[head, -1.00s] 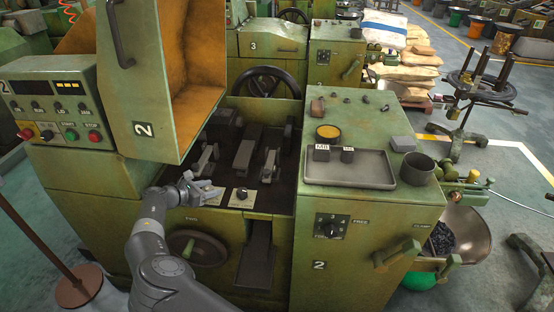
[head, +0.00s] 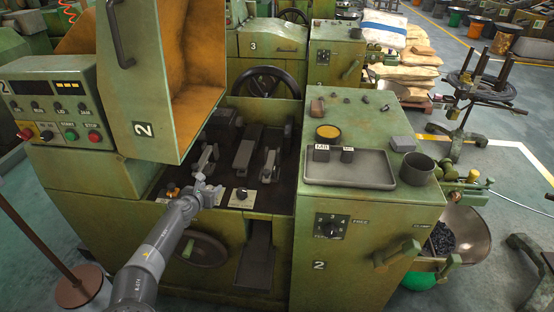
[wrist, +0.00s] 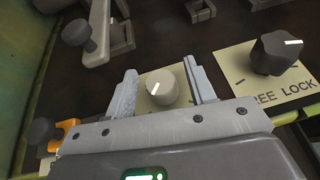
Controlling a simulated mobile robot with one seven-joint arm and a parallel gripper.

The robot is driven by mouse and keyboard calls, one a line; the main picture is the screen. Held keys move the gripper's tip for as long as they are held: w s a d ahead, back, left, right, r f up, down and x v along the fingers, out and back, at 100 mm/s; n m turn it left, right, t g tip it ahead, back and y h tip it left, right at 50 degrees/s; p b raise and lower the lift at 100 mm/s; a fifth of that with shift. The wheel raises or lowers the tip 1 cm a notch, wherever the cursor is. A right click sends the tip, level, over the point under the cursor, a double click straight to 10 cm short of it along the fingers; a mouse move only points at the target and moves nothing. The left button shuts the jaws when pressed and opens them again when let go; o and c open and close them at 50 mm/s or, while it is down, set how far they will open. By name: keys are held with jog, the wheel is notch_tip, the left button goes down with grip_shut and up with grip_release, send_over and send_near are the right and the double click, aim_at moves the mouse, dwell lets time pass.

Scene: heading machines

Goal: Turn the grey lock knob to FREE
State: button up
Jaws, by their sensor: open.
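In the wrist view the light grey knob (wrist: 161,86) stands on a cream plate (wrist: 147,104), with a white pointer line towards its lower left. My gripper (wrist: 160,72) is open, one finger on each side of the knob, with gaps visible. I cannot tell how far down the fingers reach. The plate's lettering is hidden by my gripper. In the head view my gripper (head: 204,187) is over the front ledge of machine 2 and hides most of this knob.
A dark knob (wrist: 275,54) on a plate marked FREE LOCK stands to the right; it also shows in the head view (head: 241,193). An orange part (wrist: 68,130) is close on the left. The raised guard (head: 145,90) stands to the left.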

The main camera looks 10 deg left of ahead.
jog(key=n+y, duration=0.3)
jog(key=y, duration=0.1)
jog(key=n+g+y, duration=0.1)
jog(key=n+y, duration=0.2)
jog(key=shift+w+d+n+g+y, duration=0.1)
jog(key=shift+d+n+g+y, duration=0.05)
jog(key=shift+n+g+y, duration=0.2)
jog(key=n+g+y, duration=0.2)
jog(key=n+y, duration=0.1)
jog(key=shift+s+r+n, duration=0.1)
jog(key=shift+s+n, duration=0.15)
jog(key=shift+g, duration=0.25)
jog(key=v, duration=1)
jog(key=shift+s+d, duration=0.1)
jog(key=shift+d, duration=0.05)
jog(key=w+d+r+m+h, duration=0.1)
jog(key=d+r+m+h, duration=0.1)
jog(key=d+r+m, duration=0.5)
jog(key=w+d+r+m+t+h, duration=0.1)
jog(key=w+d+r+m+h, duration=0.1)
jog(key=d+r+m, duration=0.5)
jog(key=d+m+h, duration=0.1)
jog(key=d+m, duration=0.3)
jog(key=m, duration=0.4)
jog(key=shift+w+r+m+h, duration=0.2)
jog(key=shift+w+m+h, duration=0.05)
jog(key=shift+m+h, duration=0.15)
